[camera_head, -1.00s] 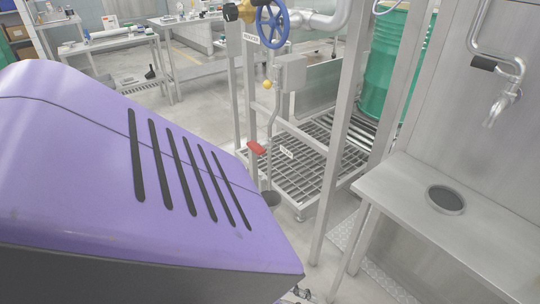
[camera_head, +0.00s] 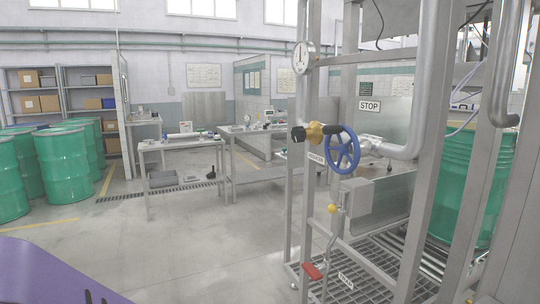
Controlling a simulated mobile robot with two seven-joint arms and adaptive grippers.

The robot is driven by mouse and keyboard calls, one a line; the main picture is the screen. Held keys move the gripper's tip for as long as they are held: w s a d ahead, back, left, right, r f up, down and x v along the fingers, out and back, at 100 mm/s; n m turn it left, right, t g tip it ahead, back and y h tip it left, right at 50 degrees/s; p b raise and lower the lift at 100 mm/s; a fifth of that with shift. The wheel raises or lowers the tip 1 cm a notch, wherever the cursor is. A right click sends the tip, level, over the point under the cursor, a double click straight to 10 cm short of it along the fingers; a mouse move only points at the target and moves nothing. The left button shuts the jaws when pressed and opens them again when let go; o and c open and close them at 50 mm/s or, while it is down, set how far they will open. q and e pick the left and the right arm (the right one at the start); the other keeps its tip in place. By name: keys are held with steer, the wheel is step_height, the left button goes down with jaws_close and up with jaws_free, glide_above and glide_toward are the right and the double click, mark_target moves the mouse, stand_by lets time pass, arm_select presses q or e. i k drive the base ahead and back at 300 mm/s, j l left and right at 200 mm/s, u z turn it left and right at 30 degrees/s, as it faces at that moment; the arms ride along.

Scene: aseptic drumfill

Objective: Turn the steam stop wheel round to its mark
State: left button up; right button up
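The steam stop wheel is most likely the blue spoked handwheel (camera_head: 342,150), on a pipe with a yellow-brown fitting (camera_head: 314,132) and a black knob at its left. A small label plate (camera_head: 315,158) sits below the fitting; its text is too small to read surely. I cannot make out a mark on the wheel. Neither gripper is in view, and nothing touches the wheel.
Open floor (camera_head: 200,250) lies left of the frame.

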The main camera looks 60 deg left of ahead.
mark_target(343, 150)
steer(key=j+u, duration=0.1)
steer(key=u, duration=0.3)
steer(key=i+u, duration=0.15)
steer(key=u, duration=0.2)
steer(key=j+u, duration=0.1)
steer(key=u, duration=0.3)
steer(key=i+u, duration=0.15)
steer(key=u, duration=0.2)
